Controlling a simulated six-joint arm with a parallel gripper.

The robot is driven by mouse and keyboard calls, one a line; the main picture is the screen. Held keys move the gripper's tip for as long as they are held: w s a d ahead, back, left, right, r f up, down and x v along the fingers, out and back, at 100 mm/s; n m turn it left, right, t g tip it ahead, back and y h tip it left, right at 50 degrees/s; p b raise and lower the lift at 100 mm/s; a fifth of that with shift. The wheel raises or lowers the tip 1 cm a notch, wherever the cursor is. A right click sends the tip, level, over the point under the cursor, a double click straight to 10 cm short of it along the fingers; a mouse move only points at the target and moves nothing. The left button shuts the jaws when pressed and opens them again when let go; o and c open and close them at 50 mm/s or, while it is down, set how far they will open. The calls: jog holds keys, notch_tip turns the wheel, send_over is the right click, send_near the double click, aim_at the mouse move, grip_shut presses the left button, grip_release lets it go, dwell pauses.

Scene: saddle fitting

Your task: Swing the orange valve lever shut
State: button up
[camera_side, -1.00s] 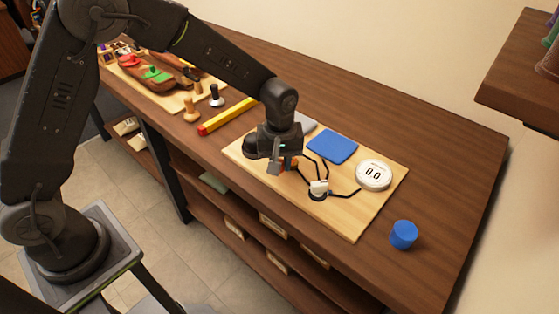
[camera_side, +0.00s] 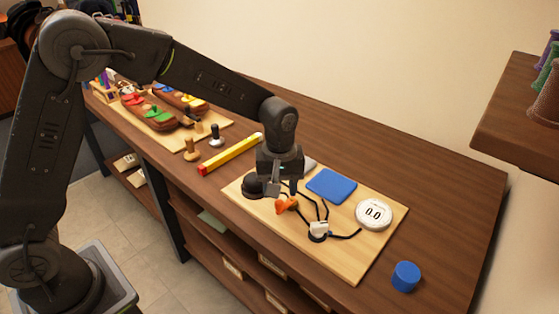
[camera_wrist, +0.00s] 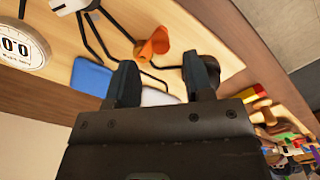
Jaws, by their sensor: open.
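The orange valve lever (camera_side: 287,205) is on the wooden board (camera_side: 355,262), just below my gripper (camera_side: 283,190) in the side view. In the wrist view the orange lever (camera_wrist: 155,42) lies beyond my open fingers (camera_wrist: 163,78), roughly in line with the gap between them. The jaws look empty and apart from the lever. The valve's body under the lever is too small to make out. A white fitting (camera_side: 319,229) with black hoses stands right of the lever. A round white gauge (camera_side: 374,213) reads 0.0.
A blue pad (camera_side: 332,185) lies behind the lever, and a black round part (camera_side: 253,186) sits left of it. A blue cylinder (camera_side: 406,276) stands off the board. A yellow bar with a red end (camera_side: 230,153) lies left. The tabletop at the back right is clear.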

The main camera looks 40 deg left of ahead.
aim_at(279, 202)
notch_tip(279, 202, up, 9)
dwell(0.3)
